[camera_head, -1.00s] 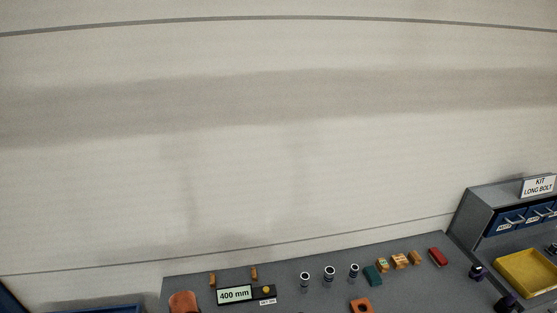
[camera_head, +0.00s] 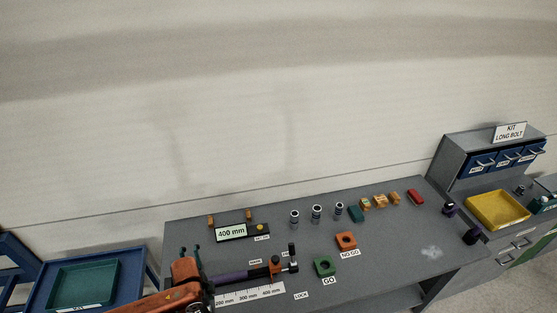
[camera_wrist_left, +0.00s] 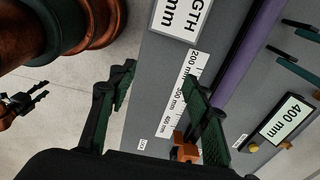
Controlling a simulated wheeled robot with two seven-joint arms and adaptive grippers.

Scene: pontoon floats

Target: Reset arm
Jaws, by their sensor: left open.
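My left gripper (camera_wrist_left: 160,74) is open and empty in the left wrist view, its two dark green fingers wide apart above the bench edge and floor. In the head view my orange left arm comes in at the bottom left; its fingers are not clear there. A purple rod (camera_head: 232,278) lies along the bench beside a white length scale (camera_head: 250,294), and it also shows in the left wrist view (camera_wrist_left: 244,58). What looks like my right gripper (camera_wrist_left: 36,97) shows small at the left of the wrist view; its opening is unclear.
The bench holds a 400 mm display (camera_head: 231,232), an orange NO GO block (camera_head: 346,240), a green GO block (camera_head: 324,266) and several small parts at the back. A blue tray table (camera_head: 40,296) stands left. A yellow tray (camera_head: 497,210) and kit cabinet (camera_head: 453,158) stand right.

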